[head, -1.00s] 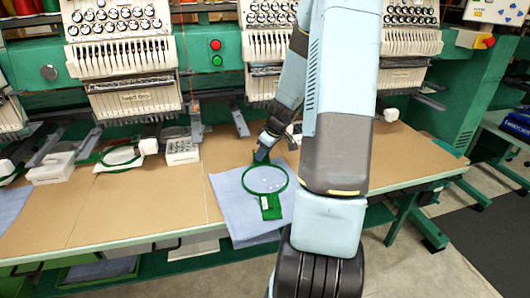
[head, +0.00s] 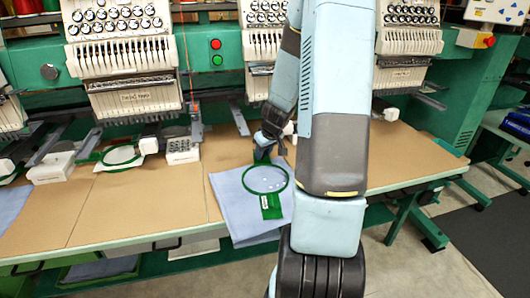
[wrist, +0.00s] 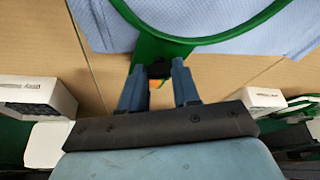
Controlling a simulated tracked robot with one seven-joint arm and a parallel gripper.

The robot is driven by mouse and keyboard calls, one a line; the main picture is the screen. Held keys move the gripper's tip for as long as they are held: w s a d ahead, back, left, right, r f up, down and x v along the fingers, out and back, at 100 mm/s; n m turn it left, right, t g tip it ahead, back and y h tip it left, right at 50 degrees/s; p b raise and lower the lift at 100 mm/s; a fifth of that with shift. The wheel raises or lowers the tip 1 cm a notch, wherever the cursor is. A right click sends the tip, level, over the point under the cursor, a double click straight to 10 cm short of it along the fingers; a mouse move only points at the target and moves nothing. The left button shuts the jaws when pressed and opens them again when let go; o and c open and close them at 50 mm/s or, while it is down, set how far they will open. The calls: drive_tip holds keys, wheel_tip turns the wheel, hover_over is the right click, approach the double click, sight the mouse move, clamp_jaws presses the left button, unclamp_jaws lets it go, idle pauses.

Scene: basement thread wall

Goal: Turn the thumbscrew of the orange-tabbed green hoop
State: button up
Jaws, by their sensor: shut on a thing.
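The green hoop (head: 286,186) lies on a light blue cloth (head: 228,200) at the table's front edge, with a green bracket at its near side. In the wrist view the hoop (wrist: 235,30) curves across the top, and its green neck (wrist: 158,49) points toward my fingers. My gripper (head: 264,147) is at the hoop's far side. In the wrist view my gripper (wrist: 160,76) is shut on the dark thumbscrew (wrist: 159,69) at the end of this neck. A bit of orange (wrist: 156,85) shows between the fingers. The rest of the thumbscrew is hidden.
Another green hoop (head: 121,164) with white fabric lies further left, near a white box (head: 183,157). Embroidery machine heads (head: 135,97) hang over the back of the table. The brown tabletop (head: 140,205) left of the cloth is clear.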

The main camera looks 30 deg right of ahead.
drive_tip(key=shift+m, duration=0.4)
drive_tip(key=o, duration=1.1)
drive_tip(key=shift+c, duration=0.2)
drive_tip(key=shift+r, duration=0.1)
drive_tip(key=v, duration=1.3)
drive_tip(key=shift+a+r, duration=0.15)
drive_tip(key=shift+r, duration=0.05)
